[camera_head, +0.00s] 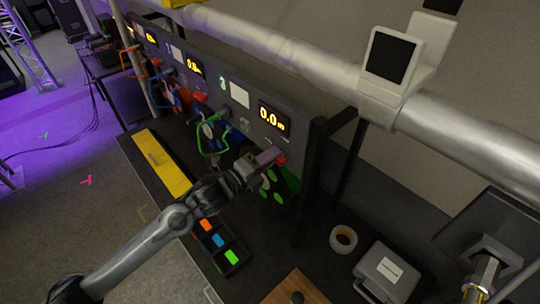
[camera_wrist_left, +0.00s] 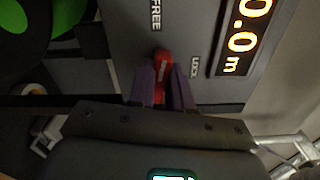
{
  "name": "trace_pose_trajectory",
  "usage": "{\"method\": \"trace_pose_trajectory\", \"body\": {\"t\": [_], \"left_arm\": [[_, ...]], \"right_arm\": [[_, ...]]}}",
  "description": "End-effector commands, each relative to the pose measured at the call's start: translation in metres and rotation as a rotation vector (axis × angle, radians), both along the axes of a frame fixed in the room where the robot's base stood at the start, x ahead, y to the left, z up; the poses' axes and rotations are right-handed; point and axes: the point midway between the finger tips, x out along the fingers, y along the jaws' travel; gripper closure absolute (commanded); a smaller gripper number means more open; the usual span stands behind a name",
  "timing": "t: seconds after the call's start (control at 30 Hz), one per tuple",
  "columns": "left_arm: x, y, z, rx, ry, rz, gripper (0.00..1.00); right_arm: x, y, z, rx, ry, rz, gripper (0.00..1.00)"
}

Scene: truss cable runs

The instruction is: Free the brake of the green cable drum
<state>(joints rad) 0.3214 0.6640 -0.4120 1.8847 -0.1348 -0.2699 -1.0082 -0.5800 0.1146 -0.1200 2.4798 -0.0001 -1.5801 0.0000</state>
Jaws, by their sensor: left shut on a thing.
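The green cable drum (camera_head: 290,184) sits low on the panel at the right end of the row. It also shows in the left wrist view (camera_wrist_left: 66,14), cut off at the upper left. The red brake lever (camera_wrist_left: 162,68) is on the grey panel face between a FREE label (camera_wrist_left: 155,14) and a LOCK label (camera_wrist_left: 195,67). My left gripper (camera_head: 275,155) reaches the panel beside the green drum. Its purple fingers (camera_wrist_left: 162,88) are shut on the red lever, one on each side. The lever's base is partly hidden. My right gripper is not in view.
The grey panel (camera_head: 240,96) carries lit displays and more drums to the left. A silver truss tube (camera_head: 300,62) runs above it. On the dark bench are a yellow strip (camera_head: 160,163), a tray with coloured tags (camera_head: 237,270), a tape roll (camera_head: 343,239) and a grey box (camera_head: 388,273).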

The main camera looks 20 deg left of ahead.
Motion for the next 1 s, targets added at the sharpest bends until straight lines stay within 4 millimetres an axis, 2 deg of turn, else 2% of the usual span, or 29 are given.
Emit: {"method": "trace_pose_trajectory", "body": {"t": [0.4,0.97,1.0], "left_arm": [[0.0002,0.0004,-0.0009,-0.176,0.083,0.001,1.00],[0.0002,0.0005,-0.0016,-0.202,0.095,0.001,1.00],[0.0002,0.0005,-0.0016,-0.202,0.095,0.001,0.75]], "right_arm": [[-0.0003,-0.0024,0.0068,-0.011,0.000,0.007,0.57],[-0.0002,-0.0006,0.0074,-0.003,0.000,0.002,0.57],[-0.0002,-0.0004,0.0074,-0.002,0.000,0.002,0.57]]}}
